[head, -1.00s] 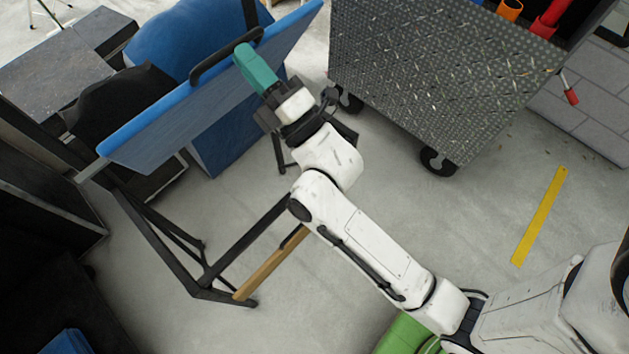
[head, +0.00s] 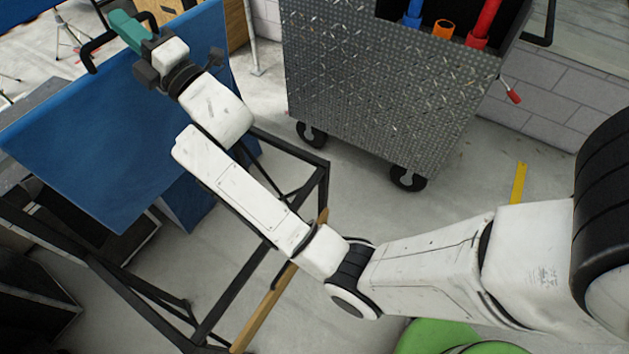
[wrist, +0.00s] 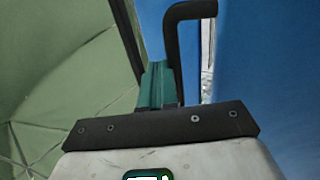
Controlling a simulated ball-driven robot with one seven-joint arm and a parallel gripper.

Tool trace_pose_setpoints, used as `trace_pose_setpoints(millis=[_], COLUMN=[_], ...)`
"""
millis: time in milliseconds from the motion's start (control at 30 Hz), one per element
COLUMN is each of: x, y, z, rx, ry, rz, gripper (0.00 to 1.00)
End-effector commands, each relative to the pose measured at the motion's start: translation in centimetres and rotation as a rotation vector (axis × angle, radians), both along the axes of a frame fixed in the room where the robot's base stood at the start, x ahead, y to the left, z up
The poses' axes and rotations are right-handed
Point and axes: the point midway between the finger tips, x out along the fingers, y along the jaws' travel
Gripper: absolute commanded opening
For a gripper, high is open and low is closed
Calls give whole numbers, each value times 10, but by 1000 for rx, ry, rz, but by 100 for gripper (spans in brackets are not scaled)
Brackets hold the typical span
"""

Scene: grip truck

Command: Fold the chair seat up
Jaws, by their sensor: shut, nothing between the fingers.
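The chair seat is a blue panel (head: 100,135), steeply tilted over a black metal frame (head: 215,310) in the head view. Its broad flat face is toward me. A black bar handle (head: 88,56) sits at its upper edge. My gripper (head: 125,27), with teal fingers, is at that upper edge beside the handle. The fingers are shut with nothing between them. In the wrist view the teal fingers (wrist: 158,85) are close to the bent black handle (wrist: 184,40), with the blue panel (wrist: 270,80) to the right. Whether they touch the handle is unclear.
A grey diamond-plate cart (head: 385,95) on black wheels stands right of the seat, with coloured tubes on top. A wooden bar (head: 265,312) runs beside the frame. A green rounded object (head: 460,340) is at the bottom edge. Concrete floor is open below the cart.

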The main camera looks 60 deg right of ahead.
Motion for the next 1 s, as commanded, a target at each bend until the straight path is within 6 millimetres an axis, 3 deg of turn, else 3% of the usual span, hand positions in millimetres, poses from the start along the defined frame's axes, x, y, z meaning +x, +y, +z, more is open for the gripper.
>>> trace_pose_setpoints(millis=[200,400,600,1000], x=[41,64,74,75], y=[-1,-2,-2,-2], z=[6,10,11,11], rx=[0,1,0,-1], ry=[0,0,0,1], rz=[0,1,1,1], gripper=[0,0,0,0])
